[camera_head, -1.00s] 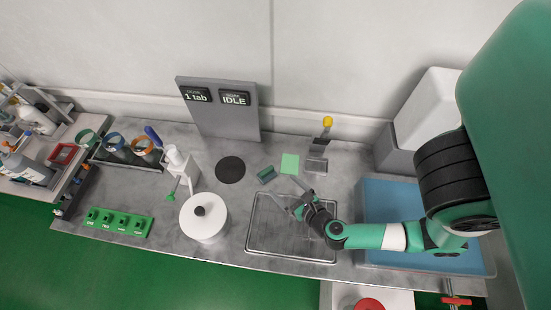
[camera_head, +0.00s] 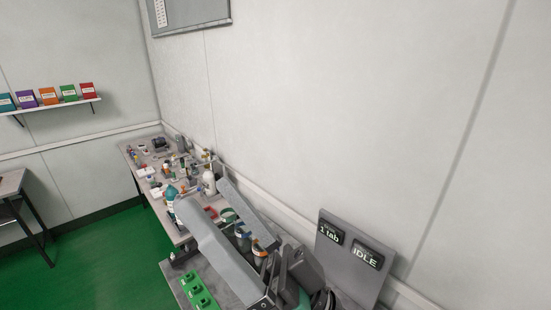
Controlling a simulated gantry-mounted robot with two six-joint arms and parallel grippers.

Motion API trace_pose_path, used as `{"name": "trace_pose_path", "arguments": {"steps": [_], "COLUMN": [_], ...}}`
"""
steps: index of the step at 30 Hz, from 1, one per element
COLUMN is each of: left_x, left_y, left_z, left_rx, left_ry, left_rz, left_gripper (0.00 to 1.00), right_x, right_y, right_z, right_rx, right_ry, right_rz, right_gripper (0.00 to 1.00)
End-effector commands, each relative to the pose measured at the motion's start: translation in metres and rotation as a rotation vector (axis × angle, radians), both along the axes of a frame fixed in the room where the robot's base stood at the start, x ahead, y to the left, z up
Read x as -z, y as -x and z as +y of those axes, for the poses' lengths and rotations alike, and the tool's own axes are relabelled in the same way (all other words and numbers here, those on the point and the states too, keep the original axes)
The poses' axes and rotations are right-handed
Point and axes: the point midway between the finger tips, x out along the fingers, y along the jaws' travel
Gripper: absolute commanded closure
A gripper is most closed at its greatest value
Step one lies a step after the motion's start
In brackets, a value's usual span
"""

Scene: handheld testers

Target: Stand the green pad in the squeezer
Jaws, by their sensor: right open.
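The green pad and the squeezer are not in view now; the camera faces the left part of the room. My right gripper (camera_head: 204,195) looms large at the bottom centre, close to the camera. Its two long grey fingers are spread, with nothing seen between them. They hide part of the bench behind. My left gripper is not in view.
A grey panel (camera_head: 328,260) reading "1 tab" and "IDLE" stands at the lower right. A green block (camera_head: 193,284) with several buttons sits at the bench's near left. A cluttered side bench (camera_head: 133,156) lies beyond. A wall shelf (camera_head: 50,107) holds coloured boxes.

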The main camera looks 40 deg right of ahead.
Motion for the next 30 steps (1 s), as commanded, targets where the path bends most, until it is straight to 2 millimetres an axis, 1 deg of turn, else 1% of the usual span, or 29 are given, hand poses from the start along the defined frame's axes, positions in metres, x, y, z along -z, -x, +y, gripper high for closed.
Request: {"name": "trace_pose_path", "arguments": {"steps": [1,3,6,7,9,10,14,15,17,18,19,28,30], "left_x": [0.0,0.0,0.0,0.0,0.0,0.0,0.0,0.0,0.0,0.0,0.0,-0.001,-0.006], "left_y": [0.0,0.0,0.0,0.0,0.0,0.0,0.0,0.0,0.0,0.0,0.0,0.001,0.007], "left_z": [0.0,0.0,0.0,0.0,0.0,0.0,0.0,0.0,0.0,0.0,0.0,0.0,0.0], "left_rx": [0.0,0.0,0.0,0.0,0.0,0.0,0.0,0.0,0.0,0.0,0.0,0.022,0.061], "left_ry": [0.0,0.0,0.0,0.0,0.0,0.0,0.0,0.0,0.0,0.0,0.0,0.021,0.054], "left_rz": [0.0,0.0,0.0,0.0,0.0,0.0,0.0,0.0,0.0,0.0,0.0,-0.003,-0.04], "left_gripper": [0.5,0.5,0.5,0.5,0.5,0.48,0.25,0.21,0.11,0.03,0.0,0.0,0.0], "right_x": [-0.037,-0.069,-0.095,-0.099,-0.103,-0.103,-0.103,-0.103,-0.102,-0.102,-0.102,-0.102,-0.102], "right_y": [0.009,0.017,0.027,0.029,0.031,0.031,0.03,0.03,0.03,0.03,0.03,0.03,0.03], "right_z": [-0.005,-0.019,-0.036,-0.04,-0.044,-0.045,-0.045,-0.045,-0.044,-0.044,-0.044,-0.044,-0.044], "right_rx": [0.168,0.388,0.588,0.622,0.664,0.669,0.668,0.668,0.666,0.666,0.666,0.664,0.664], "right_ry": [0.124,0.25,0.337,0.349,0.365,0.367,0.368,0.368,0.368,0.367,0.367,0.366,0.366], "right_rz": [-0.07,-0.111,-0.125,-0.125,-0.122,-0.121,-0.12,-0.12,-0.119,-0.118,-0.118,-0.119,-0.119], "right_gripper": [0.0,0.0,0.0,0.0,0.0,0.0,0.0,0.0,0.0,0.0,0.0,0.0,0.0]}}
